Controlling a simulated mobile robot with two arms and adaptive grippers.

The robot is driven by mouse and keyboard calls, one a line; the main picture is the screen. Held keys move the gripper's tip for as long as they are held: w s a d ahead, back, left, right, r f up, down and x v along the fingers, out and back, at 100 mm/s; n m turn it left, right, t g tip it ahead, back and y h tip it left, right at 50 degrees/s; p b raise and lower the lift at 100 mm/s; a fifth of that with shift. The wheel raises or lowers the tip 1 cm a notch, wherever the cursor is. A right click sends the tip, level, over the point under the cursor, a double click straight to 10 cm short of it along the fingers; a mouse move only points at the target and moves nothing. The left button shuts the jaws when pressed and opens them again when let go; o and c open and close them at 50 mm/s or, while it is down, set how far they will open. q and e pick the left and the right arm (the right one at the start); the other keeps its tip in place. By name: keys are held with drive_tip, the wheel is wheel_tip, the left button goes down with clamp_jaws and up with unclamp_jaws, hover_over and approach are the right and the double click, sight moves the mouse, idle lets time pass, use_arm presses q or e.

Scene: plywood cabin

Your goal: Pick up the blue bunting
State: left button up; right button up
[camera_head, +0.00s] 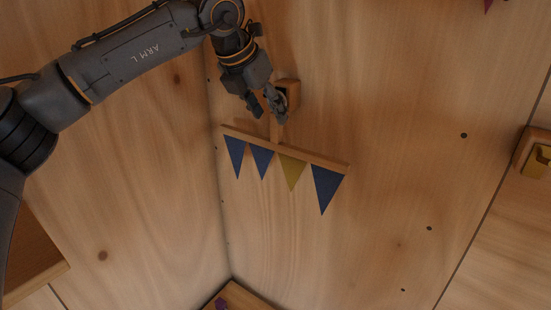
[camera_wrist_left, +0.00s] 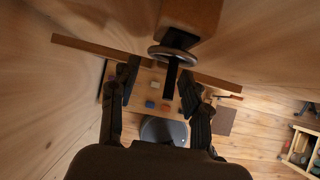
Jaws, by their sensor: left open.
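The bunting (camera_head: 322,186) hangs at the wall from a thin wooden bar (camera_head: 318,159). It has three blue pennants and one yellow one. A short wooden stem rises from the bar toward a wooden wall block (camera_head: 292,88). My left gripper (camera_head: 268,116) is open and empty, just above the bar and beside the block. In the left wrist view the bar (camera_wrist_left: 85,46) crosses behind my open fingers (camera_wrist_left: 158,80). The block (camera_wrist_left: 190,14) is above, with a round metal disc and dark peg (camera_wrist_left: 171,76) between the fingers. The pennants are not clear there. My right gripper is not in view.
Plywood walls meet in a corner left of the bunting. A wooden fixture with a yellow part (camera_head: 538,160) is on the right wall.

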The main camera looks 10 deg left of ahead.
sight(273, 115)
use_arm(q)
drive_tip(key=p+x, duration=0.3)
drive_tip(key=shift+w+d+f, duration=0.1)
drive_tip(key=shift+w+d, duration=0.2)
drive_tip(key=shift+d, duration=0.1)
drive_tip(key=shift+w+f, duration=0.25)
drive_tip(key=shift+f, duration=0.2)
drive_tip(key=shift+a, duration=0.1)
drive_tip(key=shift+s+r, duration=0.15)
drive_tip(key=c, duration=0.9)
clamp_jaws()
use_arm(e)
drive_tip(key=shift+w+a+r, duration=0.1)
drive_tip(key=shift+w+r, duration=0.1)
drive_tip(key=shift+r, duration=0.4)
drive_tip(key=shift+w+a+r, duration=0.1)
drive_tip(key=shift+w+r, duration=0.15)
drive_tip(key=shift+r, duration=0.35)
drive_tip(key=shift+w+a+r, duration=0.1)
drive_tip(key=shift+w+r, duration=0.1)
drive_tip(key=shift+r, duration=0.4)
